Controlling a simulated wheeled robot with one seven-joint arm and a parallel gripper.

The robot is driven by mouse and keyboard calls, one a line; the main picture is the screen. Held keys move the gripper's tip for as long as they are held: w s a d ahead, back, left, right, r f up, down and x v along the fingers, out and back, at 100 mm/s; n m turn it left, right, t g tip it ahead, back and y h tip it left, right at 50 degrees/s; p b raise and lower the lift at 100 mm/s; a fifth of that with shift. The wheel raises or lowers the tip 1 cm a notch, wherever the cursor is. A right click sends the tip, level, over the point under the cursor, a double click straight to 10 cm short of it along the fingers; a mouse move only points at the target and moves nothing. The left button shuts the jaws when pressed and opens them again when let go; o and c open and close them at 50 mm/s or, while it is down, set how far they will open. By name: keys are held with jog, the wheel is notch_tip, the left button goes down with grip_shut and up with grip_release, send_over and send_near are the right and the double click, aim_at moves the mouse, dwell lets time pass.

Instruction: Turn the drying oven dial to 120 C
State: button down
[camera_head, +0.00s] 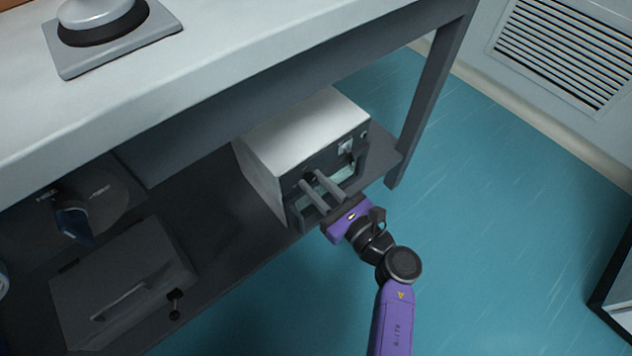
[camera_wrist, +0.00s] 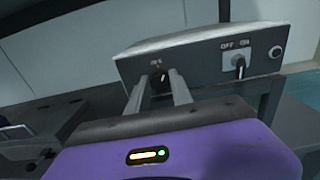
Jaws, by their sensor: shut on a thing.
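The drying oven (camera_head: 305,150) is a white-topped box with a dark front panel on the lower shelf under the bench. Its dial (camera_wrist: 159,80) is a dark knob at the left of the panel; the markings above it are too small to read. My gripper (camera_head: 308,180) reaches the panel from the front, and its two grey fingers (camera_wrist: 160,88) are shut on the dial, one on each side. The fingers hide part of the dial in the head view. An OFF/ON switch (camera_wrist: 239,66) and a small round button (camera_wrist: 275,52) are at the right of the panel.
The bench top (camera_head: 215,75) overhangs the shelf, and a bench leg (camera_head: 430,100) stands right of the oven. A dark box with a handle (camera_head: 120,290) lies on the shelf at left.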

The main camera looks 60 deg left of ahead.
jog(key=m+p, duration=0.2)
jog(key=m, duration=0.3)
jog(key=shift+w, duration=0.1)
jog(key=m+p, duration=0.1)
jog(key=m, duration=0.4)
jog(key=shift+m+p, duration=0.35)
jog(key=shift+m, duration=0.05)
jog(key=m+p, duration=0.1)
jog(key=m, duration=0.4)
jog(key=shift+w+m+p, duration=0.1)
jog(key=shift+m+p, duration=0.2)
jog(key=shift+p, duration=0.05)
jog(key=m+p, duration=0.1)
jog(key=m, duration=0.3)
jog(key=shift+f, duration=0.1)
jog(key=m+p, duration=0.1)
jog(key=m, duration=0.4)
jog(key=shift+f+m, duration=0.1)
jog(key=shift+m, duration=0.3)
jog(key=m+p, duration=0.1)
jog(key=m, duration=0.9)
jog(key=shift+f+m, duration=0.1)
jog(key=shift+m, duration=0.3)
jog(key=m+p, duration=0.1)
jog(key=m, duration=0.3)
jog(key=shift+s, duration=0.2)
jog(key=shift+m, duration=0.3)
